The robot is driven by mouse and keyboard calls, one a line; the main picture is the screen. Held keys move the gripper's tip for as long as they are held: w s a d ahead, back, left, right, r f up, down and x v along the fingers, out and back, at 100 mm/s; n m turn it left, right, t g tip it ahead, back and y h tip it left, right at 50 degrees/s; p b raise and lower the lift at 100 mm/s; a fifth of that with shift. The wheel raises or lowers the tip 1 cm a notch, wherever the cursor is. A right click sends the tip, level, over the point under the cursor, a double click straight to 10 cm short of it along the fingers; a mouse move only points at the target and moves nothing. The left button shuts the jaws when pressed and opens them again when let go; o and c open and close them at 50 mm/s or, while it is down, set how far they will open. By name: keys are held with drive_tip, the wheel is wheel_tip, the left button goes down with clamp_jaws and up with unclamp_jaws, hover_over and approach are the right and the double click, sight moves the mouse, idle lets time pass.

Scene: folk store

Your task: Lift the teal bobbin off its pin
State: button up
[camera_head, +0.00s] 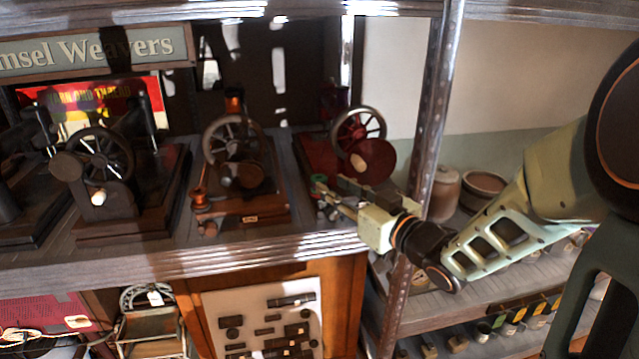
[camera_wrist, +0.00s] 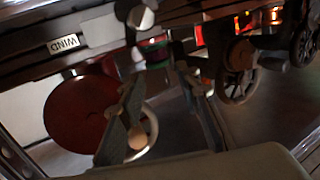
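In the wrist view a small green-teal piece (camera_wrist: 151,43) shows beyond the fingertips, among red and white pieces. It is too small and dark to make out its pin. My gripper (camera_head: 328,196) reaches in from the right at the shelf's front. In the wrist view the two fingers of my gripper (camera_wrist: 160,84) stand apart with nothing clearly held between them.
The red machine (camera_head: 319,154) with its spoked wheel (camera_head: 358,131) and red disc (camera_head: 372,162) stands close behind my gripper. The disc (camera_wrist: 78,116) is near one finger in the wrist view. A metal post (camera_head: 434,125) rises beside my wrist. Another wheeled machine (camera_head: 233,138) stands left.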

sight(323, 180)
drive_tip(key=shift+f+p+x, duration=0.15)
drive_tip(key=shift+p+x, duration=0.1)
drive_tip(key=shift+x, duration=1)
drive_tip(key=shift+f+p+x, duration=0.2)
drive_tip(key=shift+p+x, duration=0.05)
drive_tip(key=shift+x, duration=1)
drive_tip(key=shift+d, duration=0.1)
drive_tip(key=shift+c, duration=0.4)
drive_tip(key=c, duration=0.7)
drive_tip(key=shift+w+r, duration=0.1)
drive_tip(key=shift+r, duration=0.1)
